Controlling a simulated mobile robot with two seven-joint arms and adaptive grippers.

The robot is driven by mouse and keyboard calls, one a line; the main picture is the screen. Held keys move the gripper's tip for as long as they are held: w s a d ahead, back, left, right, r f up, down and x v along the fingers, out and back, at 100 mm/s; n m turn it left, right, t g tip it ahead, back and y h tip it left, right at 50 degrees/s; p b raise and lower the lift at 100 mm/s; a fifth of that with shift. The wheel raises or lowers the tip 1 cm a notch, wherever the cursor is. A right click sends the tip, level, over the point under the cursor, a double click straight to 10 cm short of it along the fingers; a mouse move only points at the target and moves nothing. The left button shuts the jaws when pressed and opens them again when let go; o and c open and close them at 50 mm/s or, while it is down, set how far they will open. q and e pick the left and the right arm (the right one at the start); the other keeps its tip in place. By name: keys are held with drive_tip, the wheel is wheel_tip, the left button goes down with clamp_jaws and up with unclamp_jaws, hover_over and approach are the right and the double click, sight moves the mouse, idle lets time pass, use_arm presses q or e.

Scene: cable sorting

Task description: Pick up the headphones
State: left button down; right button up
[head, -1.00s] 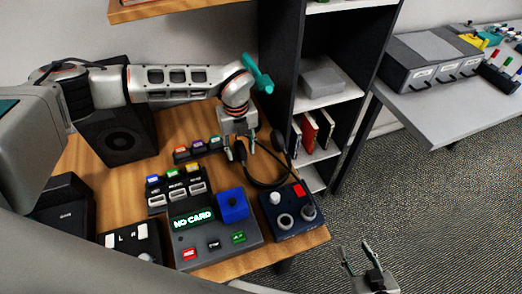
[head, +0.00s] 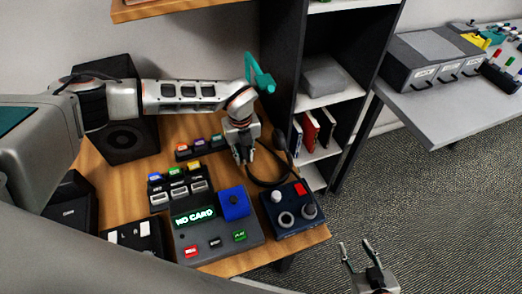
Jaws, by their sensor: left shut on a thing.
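The headphones are black, with a curved band (head: 262,183) at the right back part of the wooden desk. One ear cup (head: 280,140) shows at the desk's right edge, against the shelf. My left gripper (head: 243,158) points down at the left end of the band. Its fingers are shut on the headphones there and partly hide that end. My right gripper (head: 358,256) is open and empty, low at the right, above the carpet and away from the desk.
A control box with a "NO CARD" display (head: 194,216) and a joystick box (head: 292,210) stand in front of the headphones. A black speaker (head: 125,135) stands at the back left. A dark shelf unit (head: 283,80) rises just behind the desk's right end.

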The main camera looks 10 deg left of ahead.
use_arm(q)
drive_tip(key=shift+r, duration=0.1)
wheel_tip(320, 180, up, 12)
drive_tip(key=shift+w+f+b, duration=0.1)
drive_tip(key=shift+b, duration=0.45)
drive_tip(key=s+d+b, duration=0.3)
drive_tip(key=s+d, duration=0.7)
drive_tip(key=s, duration=0.5)
